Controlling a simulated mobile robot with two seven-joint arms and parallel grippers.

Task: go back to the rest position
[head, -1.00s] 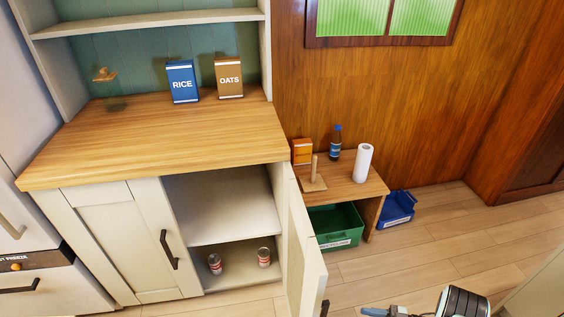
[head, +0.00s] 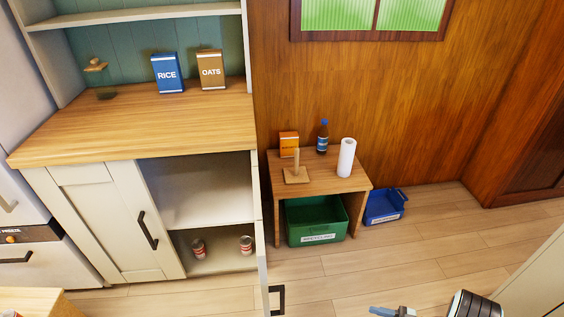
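Part of my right arm (head: 470,304) shows at the bottom right edge of the head view. A small piece of what looks like its gripper (head: 392,311) shows at the bottom edge, too cut off to tell whether it is open or shut. My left gripper is not in view. Nothing is seen held.
The cabinet's right door (head: 263,262) stands open, with two cans (head: 198,248) inside. A low table (head: 327,184) has a green crate (head: 316,222) under it and a blue bin (head: 384,207) beside it. A wooden surface (head: 30,301) shows at bottom left. Floor ahead is clear.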

